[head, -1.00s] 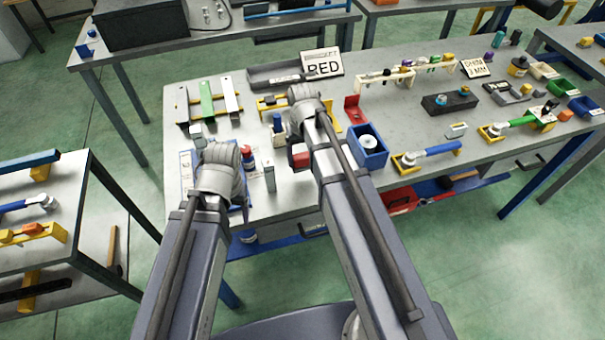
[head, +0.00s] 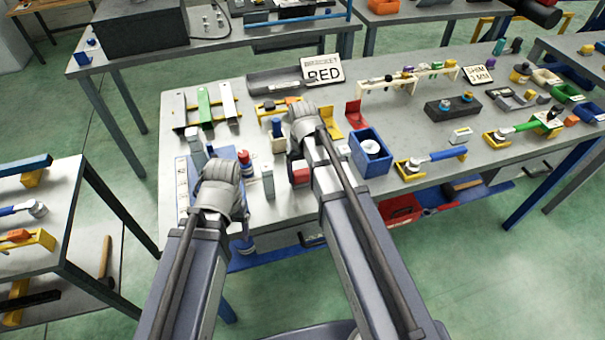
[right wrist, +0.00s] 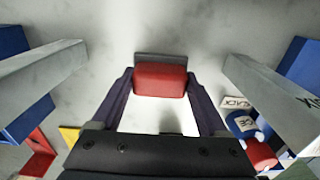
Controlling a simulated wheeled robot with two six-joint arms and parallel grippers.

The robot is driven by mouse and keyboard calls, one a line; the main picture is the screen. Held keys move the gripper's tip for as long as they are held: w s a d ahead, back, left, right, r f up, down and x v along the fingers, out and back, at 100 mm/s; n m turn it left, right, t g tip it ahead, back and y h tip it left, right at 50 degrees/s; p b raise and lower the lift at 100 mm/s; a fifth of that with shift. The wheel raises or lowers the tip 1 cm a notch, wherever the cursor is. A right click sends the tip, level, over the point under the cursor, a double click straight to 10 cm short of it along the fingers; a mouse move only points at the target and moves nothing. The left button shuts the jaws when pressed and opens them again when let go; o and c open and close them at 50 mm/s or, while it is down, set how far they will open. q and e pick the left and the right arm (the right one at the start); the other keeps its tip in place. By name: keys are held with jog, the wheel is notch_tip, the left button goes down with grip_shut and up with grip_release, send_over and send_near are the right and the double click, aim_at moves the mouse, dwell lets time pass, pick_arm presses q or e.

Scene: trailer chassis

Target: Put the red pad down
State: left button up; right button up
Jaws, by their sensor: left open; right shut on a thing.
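The red pad (right wrist: 160,80) is held between the two dark fingers of my right gripper (right wrist: 160,90). A grey plate (right wrist: 158,57) shows along its far edge in the right wrist view. In the head view the red pad (head: 300,176) shows just left of my right forearm, over the pale table top (head: 345,205). I cannot tell whether it touches the table. My right gripper (head: 299,160) is mostly hidden behind its own wrist there.
A blue bin (head: 373,166) stands right of my right gripper, with a red bracket (head: 355,115) behind it. A grey block (head: 267,182) and a red-capped bottle (head: 245,163) stand between my arms.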

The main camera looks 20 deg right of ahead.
aim_at(303, 172)
jog(key=shift+f, duration=0.25)
jog(key=o, duration=1.2)
jog(key=shift+r, duration=0.1)
jog(key=shift+r, duration=0.2)
notch_tip(303, 172, up, 12)
jog(key=p, duration=1.2)
jog(key=shift+f, duration=0.1)
notch_tip(303, 172, down, 12)
jog(key=b, duration=1.2)
jog(key=shift+r, duration=0.25)
